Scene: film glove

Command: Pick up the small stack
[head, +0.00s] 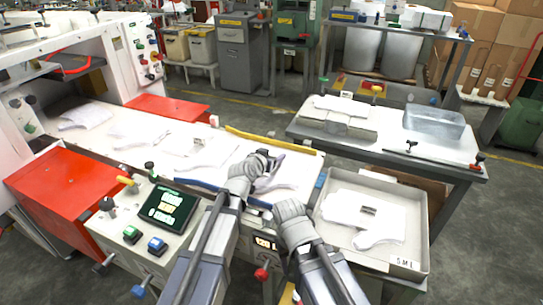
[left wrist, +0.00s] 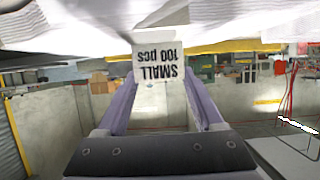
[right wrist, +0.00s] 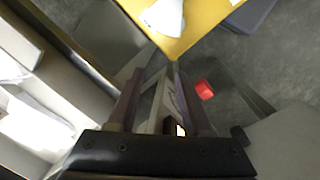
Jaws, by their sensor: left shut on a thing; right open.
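The small stack (left wrist: 230,32) is white sheets of film gloves with a tag reading SMALL 100 pcs (left wrist: 158,72), upside down in the left wrist view. My left gripper (head: 270,168) is shut on the stack at its tag, with a finger on either side. In the head view the stack (head: 284,187) lies at the right end of the white bench, partly hidden by my left gripper. My right arm reaches to the left side of the grey tray; its gripper (right wrist: 170,75) is open and empty in the right wrist view.
The grey tray (head: 412,264), marked S M L, holds a white glove stack (head: 350,211) with a tag. More white stacks (head: 195,150) lie along the bench. A control panel (head: 168,210) stands in front. A table (head: 395,150) with a clear box (head: 433,123) stands behind.

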